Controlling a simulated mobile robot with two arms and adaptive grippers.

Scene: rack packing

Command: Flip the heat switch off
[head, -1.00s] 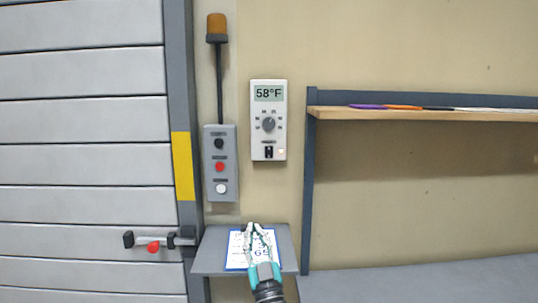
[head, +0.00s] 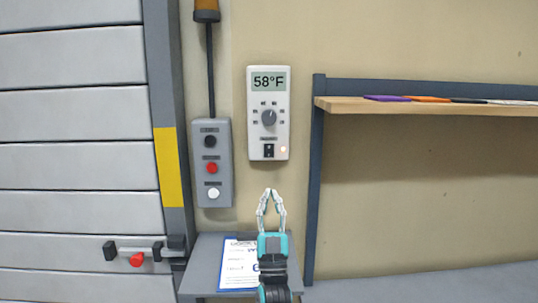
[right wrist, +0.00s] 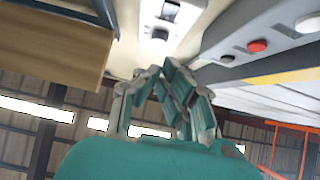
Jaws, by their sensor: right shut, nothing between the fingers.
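The white thermostat (head: 268,92) is on the wall in the head view, with 58°F on its display and a round grey dial. My left gripper is not in view.
A grey control box (head: 212,185) with black, red and white buttons hangs left of the thermostat. A small shelf with a clipboard (head: 238,262) is below. A wooden shelf (head: 430,108) with coloured folders is at right. A roller door (head: 70,110) fills the left.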

